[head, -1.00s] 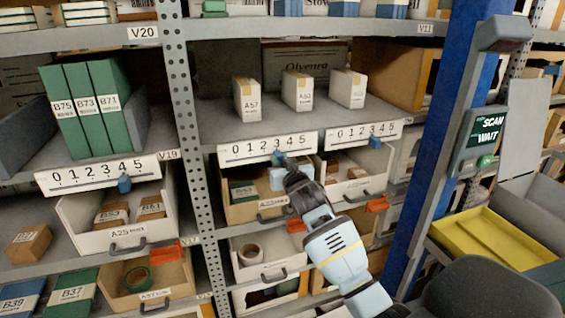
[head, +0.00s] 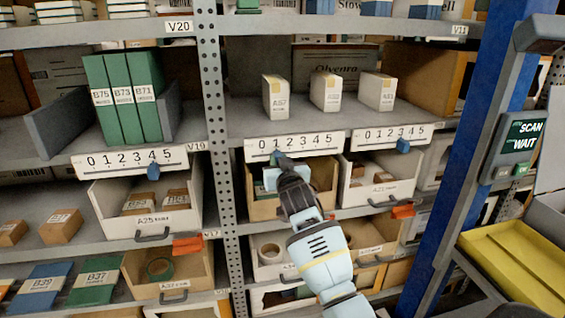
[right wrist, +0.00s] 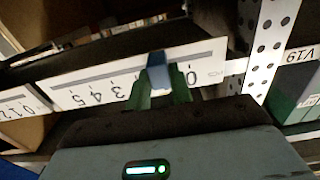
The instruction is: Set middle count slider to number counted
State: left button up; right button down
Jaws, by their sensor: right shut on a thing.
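The middle count slider is a white strip (head: 338,139) numbered 0 to 5 on the shelf edge, with a blue knob (head: 276,155) near the 1. My right gripper (head: 281,160) reaches up from below and is shut on this knob. In the right wrist view the blue knob (right wrist: 157,72) sits between the green fingertips (right wrist: 158,95). There 0, 3, 4 and 5 are readable; the knob and fingers cover 1 and 2. On the shelf above the strip stand three white boxes, left (head: 275,98), middle (head: 325,92) and right (head: 376,92). My left gripper is not in view.
The left slider strip (head: 100,163) has its knob near 4; the right strip (head: 360,146) has its knob near 3. Open bins (head: 100,205) sit below the strips. A perforated post (head: 212,110) stands left, a blue post (head: 455,170) and yellow tray (head: 540,285) right.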

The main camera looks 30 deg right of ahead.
jog(key=c, duration=1.2)
grip_release()
jog(key=shift+c, duration=0.2)
jog(key=v, duration=0.7)
jog(key=shift+s+p, duration=0.3)
jog(key=shift+s, duration=0.1)
jog(key=shift+a+f, duration=0.1)
jog(key=s+a+f+n+g+y, duration=0.2)
jog(key=s+f, duration=0.6)
jog(key=f, duration=0.4)
jog(key=s+a+f+n+g+y, duration=0.1)
jog(key=s+a+f+g, duration=0.1)
jog(key=s+f, duration=0.85)
jog(key=s+a+f+g+y, duration=0.1)
jog(key=s+a+f, duration=0.1)
jog(key=s+f, duration=0.3)
jog(key=s+a+f+n+g+y, duration=0.1)
jog(key=s+f, duration=0.4)
jog(key=s, duration=0.8)
jog(key=s+a+f+g+y, duration=0.1)
jog(key=s+a+f+g, duration=0.1)
jog(key=s+f, duration=0.4)
jog(key=s+a, duration=0.1)
jog(key=s, duration=0.2)
jog(key=shift+n+g, duration=0.3)
jog(key=shift+g, duration=0.1)
